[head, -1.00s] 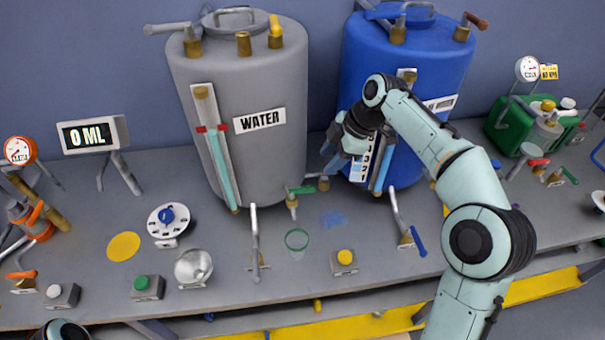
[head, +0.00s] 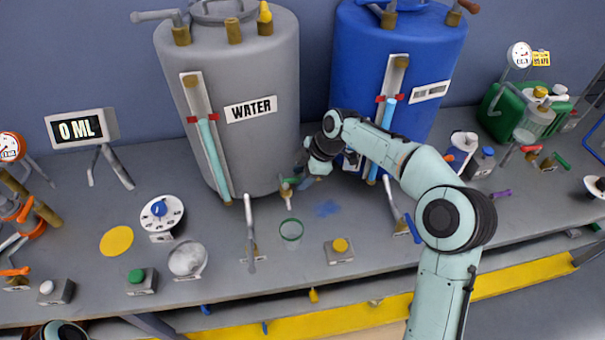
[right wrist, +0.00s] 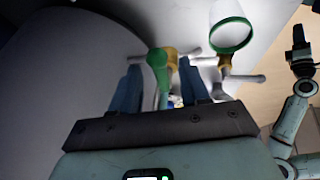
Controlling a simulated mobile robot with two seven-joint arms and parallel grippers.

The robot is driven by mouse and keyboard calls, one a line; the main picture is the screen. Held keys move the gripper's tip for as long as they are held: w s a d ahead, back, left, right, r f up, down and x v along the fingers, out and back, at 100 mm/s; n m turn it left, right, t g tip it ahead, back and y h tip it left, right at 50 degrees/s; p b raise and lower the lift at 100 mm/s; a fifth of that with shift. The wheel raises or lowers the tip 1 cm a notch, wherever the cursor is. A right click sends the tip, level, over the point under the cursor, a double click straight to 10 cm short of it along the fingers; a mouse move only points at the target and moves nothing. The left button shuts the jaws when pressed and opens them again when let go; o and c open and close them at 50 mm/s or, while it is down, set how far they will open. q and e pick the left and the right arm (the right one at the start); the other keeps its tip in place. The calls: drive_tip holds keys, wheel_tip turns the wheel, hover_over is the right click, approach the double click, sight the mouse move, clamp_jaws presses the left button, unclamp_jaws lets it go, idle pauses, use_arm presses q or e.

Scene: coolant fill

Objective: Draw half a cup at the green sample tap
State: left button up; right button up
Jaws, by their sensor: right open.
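The green sample tap (head: 287,190) is a small brass valve low on the front of the grey WATER tank (head: 255,150). Its green handle (right wrist: 158,62) shows between my fingers in the right wrist view. My right gripper (head: 302,184) is open, its blue fingers (right wrist: 160,68) on either side of the handle; contact cannot be told. A clear green-rimmed cup (head: 291,231) stands on the bench in front of the tap and looks empty. It also shows in the right wrist view (right wrist: 231,35). The display (head: 80,129) reads 0 ML. My left gripper is out of view.
A blue tank (head: 400,60) stands right of the grey one. A metal lever (head: 250,235) and a yellow-button box (head: 340,250) flank the cup. A blue patch (head: 327,208) marks the bench (head: 200,290). A dial and green-button box (head: 141,281) lie left.

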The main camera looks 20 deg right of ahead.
clamp_jaws()
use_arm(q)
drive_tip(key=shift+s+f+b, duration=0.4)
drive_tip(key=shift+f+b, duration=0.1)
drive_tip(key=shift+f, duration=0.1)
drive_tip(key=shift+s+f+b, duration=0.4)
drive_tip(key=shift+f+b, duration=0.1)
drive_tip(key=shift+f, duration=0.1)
use_arm(e)
drive_tip(key=m, duration=0.1)
drive_tip(key=s+m, duration=0.1)
drive_tip(key=shift+a+m+t+h, duration=0.25)
drive_tip(key=shift+m+t+h, duration=0.05)
drive_tip(key=shift+t+h, duration=0.1)
unclamp_jaws()
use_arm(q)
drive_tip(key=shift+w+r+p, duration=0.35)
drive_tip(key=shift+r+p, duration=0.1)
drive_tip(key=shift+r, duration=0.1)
use_arm(e)
drive_tip(key=v, duration=1.3)
drive_tip(key=shift+r, duration=0.2)
